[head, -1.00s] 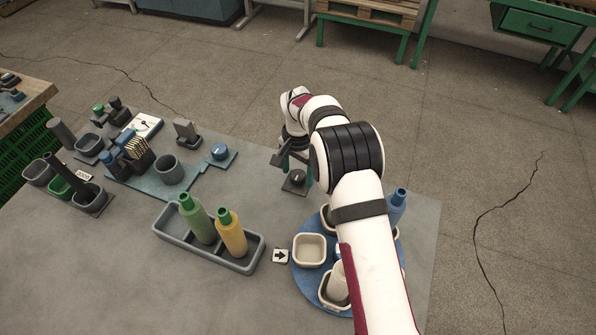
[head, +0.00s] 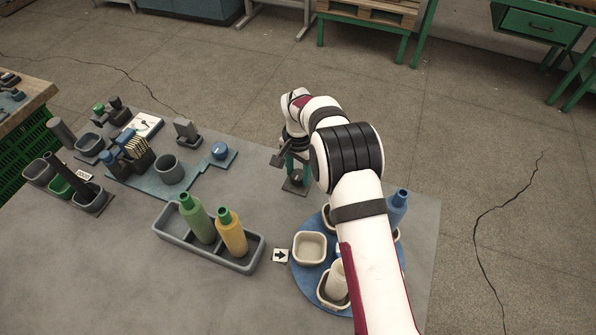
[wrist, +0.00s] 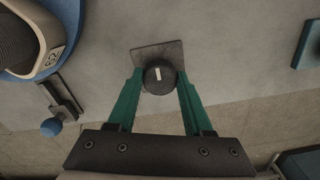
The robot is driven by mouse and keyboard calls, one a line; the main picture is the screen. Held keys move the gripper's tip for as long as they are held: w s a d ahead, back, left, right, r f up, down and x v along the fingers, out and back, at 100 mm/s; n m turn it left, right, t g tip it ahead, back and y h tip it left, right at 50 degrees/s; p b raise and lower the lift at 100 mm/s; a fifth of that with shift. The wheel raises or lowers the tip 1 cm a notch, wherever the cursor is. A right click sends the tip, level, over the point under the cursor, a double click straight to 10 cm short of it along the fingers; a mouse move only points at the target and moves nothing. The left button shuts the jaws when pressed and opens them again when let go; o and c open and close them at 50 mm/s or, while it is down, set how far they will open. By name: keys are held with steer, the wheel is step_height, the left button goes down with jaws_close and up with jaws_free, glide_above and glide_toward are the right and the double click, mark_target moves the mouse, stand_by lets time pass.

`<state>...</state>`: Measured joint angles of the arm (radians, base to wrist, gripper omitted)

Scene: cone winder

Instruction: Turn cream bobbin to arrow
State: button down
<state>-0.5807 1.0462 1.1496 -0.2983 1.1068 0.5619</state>
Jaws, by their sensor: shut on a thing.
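The cream bobbin (head: 337,277) stands in a cup at the near side of the blue turntable (head: 301,280), partly hidden by my arm. The arrow tile (head: 280,256), a white square with a black arrow pointing right, lies just left of the turntable. My gripper (head: 297,174) is beyond the turntable. It is shut on a round dark knob on a small square plate (head: 290,190). In the wrist view the green fingers of my gripper (wrist: 160,80) touch both sides of the knob (wrist: 158,75), which has a white mark on top.
An empty cream-rimmed cup (head: 309,248) sits on the turntable's left. A blue bottle (head: 398,206) stands at its right. A grey tray (head: 240,264) with green and yellow bottles is left of the arrow. Other fixtures, including a blue knob (head: 219,150), fill the table's left side.

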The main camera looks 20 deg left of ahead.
mark_target(298, 174)
steer(key=shift+m, duration=3.3)
steer(key=shift+c, duration=1.5)
jaws_free()
step_height(298, 174, up, 16)
steer(key=shift+f, duration=0.1)
